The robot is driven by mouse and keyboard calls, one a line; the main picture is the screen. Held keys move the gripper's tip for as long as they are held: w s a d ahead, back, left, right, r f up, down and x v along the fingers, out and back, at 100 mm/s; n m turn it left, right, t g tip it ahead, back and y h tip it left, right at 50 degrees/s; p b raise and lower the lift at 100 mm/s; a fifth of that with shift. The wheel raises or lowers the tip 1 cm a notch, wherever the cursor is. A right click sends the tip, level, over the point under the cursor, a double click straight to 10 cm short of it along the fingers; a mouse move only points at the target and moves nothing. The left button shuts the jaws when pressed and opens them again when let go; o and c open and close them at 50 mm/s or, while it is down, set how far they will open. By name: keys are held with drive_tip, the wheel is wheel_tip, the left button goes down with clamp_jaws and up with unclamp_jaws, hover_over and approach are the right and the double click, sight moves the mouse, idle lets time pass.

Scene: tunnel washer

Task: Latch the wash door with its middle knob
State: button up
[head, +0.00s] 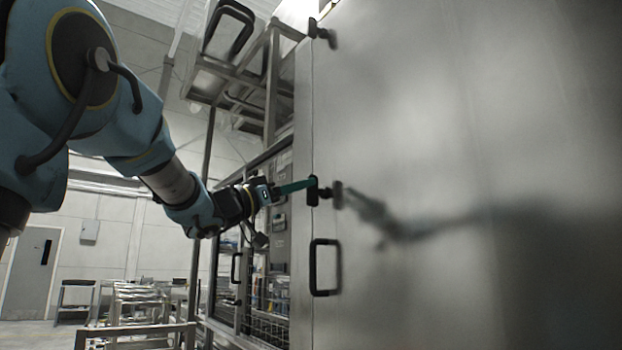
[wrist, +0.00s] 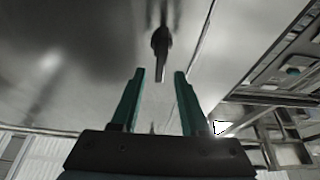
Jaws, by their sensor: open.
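The wash door (head: 450,120) is a large, shiny steel panel that fills the right of the head view and appears flush at its left edge. Its middle knob (head: 313,191) is a small black piece on a short stem near that edge. My gripper (head: 310,183) reaches in from the left with its green fingers at the knob. In the wrist view the knob (wrist: 160,45) lies straight ahead, its near end between the tips of my open gripper (wrist: 160,74). I cannot tell whether either finger touches it. The door (wrist: 70,60) also shows there.
Another black knob (head: 319,32) is higher on the door edge. A black pull handle (head: 313,267) is just below the middle knob. A framed glass-fronted cabinet section (head: 262,290) and steel framework (head: 271,85) stand left of the door. The robot arm's reflection shows on the door.

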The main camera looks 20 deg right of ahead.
sight(316, 191)
drive_tip(key=shift+p+x, duration=0.45)
drive_tip(key=shift+x, duration=1.5)
drive_tip(key=shift+c, duration=0.3)
clamp_jaws()
